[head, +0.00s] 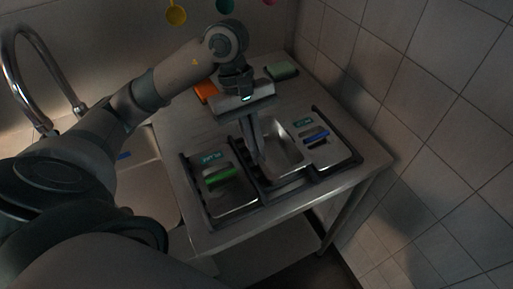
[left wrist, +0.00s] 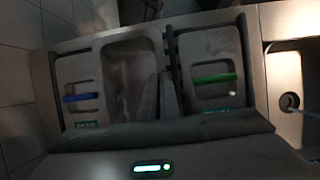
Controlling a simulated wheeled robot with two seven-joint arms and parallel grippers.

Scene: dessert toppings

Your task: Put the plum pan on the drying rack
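A metal pan with a green handle or strip (head: 221,175) and a teal label (head: 211,157) sits at the left of the counter; the label may read plum, but is too small to be sure. It also shows in the left wrist view (left wrist: 213,92). A bare, shiny open pan (head: 284,148) is in the middle. My left gripper (head: 257,160) points down at the left edge of this middle pan. In the left wrist view, its fingers (left wrist: 158,80) are close together; whether they pinch a rim is unclear. My right gripper is not in view.
A dark rack-like frame (head: 263,190) runs around the pans. A pan with a blue strip (head: 316,137) is at the right. An orange block (head: 206,92) and green block (head: 282,70) lie behind. A sink (head: 150,190) is left; a tiled wall is right.

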